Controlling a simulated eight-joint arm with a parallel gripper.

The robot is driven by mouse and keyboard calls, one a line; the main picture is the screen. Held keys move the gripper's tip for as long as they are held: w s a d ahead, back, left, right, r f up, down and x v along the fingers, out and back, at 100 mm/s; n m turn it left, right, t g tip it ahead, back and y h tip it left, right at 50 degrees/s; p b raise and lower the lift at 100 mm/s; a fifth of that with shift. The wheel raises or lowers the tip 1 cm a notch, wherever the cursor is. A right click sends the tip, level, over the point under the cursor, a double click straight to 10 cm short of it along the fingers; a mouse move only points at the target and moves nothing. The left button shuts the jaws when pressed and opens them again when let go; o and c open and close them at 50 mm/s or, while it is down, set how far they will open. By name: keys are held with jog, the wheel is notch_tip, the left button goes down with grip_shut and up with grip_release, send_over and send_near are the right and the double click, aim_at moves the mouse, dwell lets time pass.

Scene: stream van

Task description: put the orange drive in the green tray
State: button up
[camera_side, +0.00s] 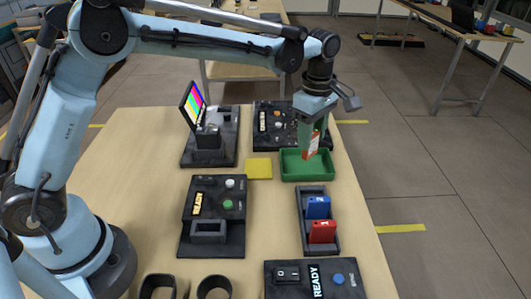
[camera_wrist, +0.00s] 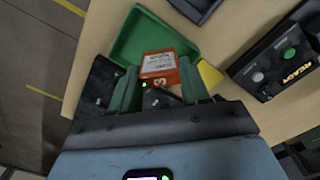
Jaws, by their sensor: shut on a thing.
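My gripper (camera_side: 313,137) is shut on the orange drive (camera_side: 312,147), which has a white label. In the wrist view the drive (camera_wrist: 159,68) sits between the two green fingers of my gripper (camera_wrist: 159,88). The green tray (camera_side: 290,175) is an open, shallow box near the table's right edge. The drive is upright over the tray in the side view, with its lower end near the tray's inside. I cannot tell whether it touches the floor. The tray also shows in the wrist view (camera_wrist: 128,40), behind the drive.
A black rack (camera_side: 333,236) holds a blue drive (camera_side: 318,207) and a red drive (camera_side: 322,231). A yellow pad (camera_side: 259,168) lies left of the tray. Black panels (camera_side: 212,210) and a small colour-bar screen (camera_side: 192,105) stand nearby. The table's left part is clear.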

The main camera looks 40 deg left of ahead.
jog(key=shift+w+a+f, duration=0.2)
jog(key=shift+a+f, duration=0.05)
jog(key=shift+f, duration=0.6)
jog(key=shift+w+a+f, duration=0.2)
jog(key=shift+w+f, duration=0.05)
jog(key=shift+f, duration=0.65)
jog(key=shift+w+a+f, duration=0.2)
jog(key=shift+a+f, duration=0.05)
jog(key=shift+f, duration=0.6)
jog(key=shift+f, duration=0.1)
jog(key=o, duration=1.2)
